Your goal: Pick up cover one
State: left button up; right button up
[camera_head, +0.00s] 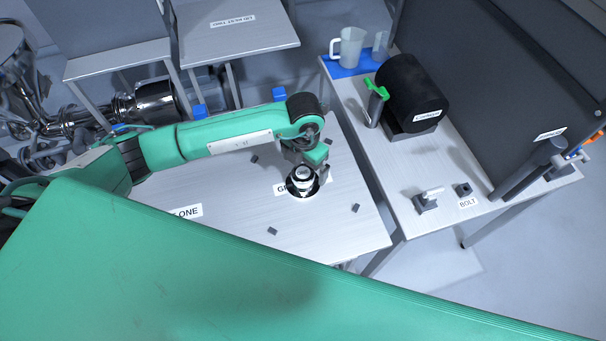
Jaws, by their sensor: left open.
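My left arm reaches in from the left over the middle table (235,225). My left gripper (303,186) points down at a round dark-rimmed silver thing (304,192) near the table's right part. This may be cover one, but the wrist hides much of it. The fingers are hard to make out; the gripper is open and whether it touches the round thing cannot be told. A label ending in "ONE" (187,212) lies on the table to the left, partly hidden. My right gripper is out of view.
Several small dark blocks (272,231) stand around the round thing. A second table (235,30) stands behind. Metal pipework (60,115) is at left.

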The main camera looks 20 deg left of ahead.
aim_at(303, 173)
pick_arm(q)
jog(key=shift+f, duration=0.65)
jog(key=shift+f+p, duration=0.3)
jog(key=shift+p, duration=0.15)
jog(key=f+p, duration=0.1)
jog(key=f, duration=0.2)
jog(key=shift+a+f+p, duration=0.2)
jog(key=shift+p, duration=0.15)
jog(key=shift+f, duration=0.55)
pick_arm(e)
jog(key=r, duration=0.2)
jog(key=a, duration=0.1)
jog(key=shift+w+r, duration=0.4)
pick_arm(q)
jog(key=shift+w, duration=0.1)
jog(key=c, duration=1)
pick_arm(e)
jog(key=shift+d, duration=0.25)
